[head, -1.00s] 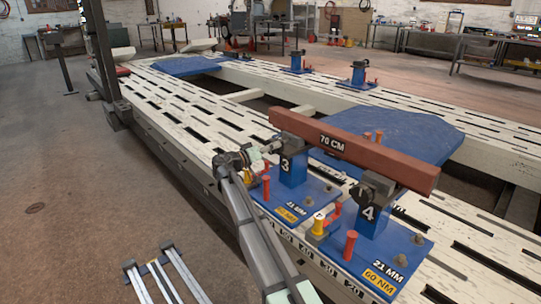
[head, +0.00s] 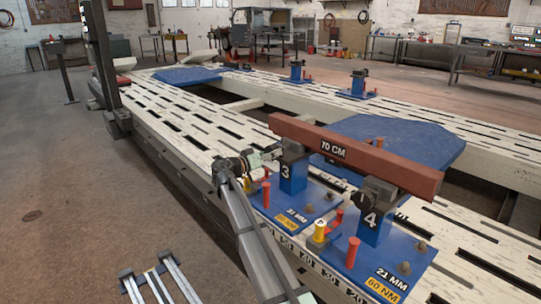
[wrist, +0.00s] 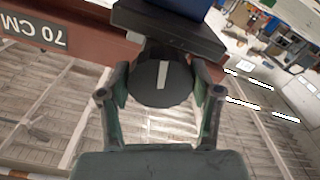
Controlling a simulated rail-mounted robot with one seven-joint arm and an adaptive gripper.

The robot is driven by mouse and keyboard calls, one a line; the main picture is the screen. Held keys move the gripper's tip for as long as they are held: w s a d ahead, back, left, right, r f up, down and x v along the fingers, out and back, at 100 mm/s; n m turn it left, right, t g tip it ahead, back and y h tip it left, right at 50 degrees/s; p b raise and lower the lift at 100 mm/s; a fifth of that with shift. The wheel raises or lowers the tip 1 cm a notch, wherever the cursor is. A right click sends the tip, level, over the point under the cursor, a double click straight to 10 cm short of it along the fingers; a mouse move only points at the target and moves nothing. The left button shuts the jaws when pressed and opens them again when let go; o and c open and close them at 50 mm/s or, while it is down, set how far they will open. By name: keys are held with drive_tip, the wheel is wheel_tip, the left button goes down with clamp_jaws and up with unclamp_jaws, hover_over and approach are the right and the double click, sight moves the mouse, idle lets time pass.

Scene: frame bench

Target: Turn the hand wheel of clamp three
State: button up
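Clamp three is a blue post (head: 293,176) marked 3, on a blue base plate beneath the red-brown 70 CM beam. Its hand wheel (wrist: 162,80) is a dark disc with a white bar mark, nearly in line with the fingers in the wrist view. My gripper (head: 268,153) reaches the clamp from the left. The fingers hide the wheel in the head view.
Clamp four (head: 374,218) stands to the right under the same beam (head: 350,152). Open floor (head: 70,200) lies to the left of the slotted bench (head: 185,112).

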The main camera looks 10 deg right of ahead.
drive_tip(key=shift+o, duration=1.2)
drive_tip(key=shift+d, duration=0.1)
drive_tip(key=v, duration=1.2)
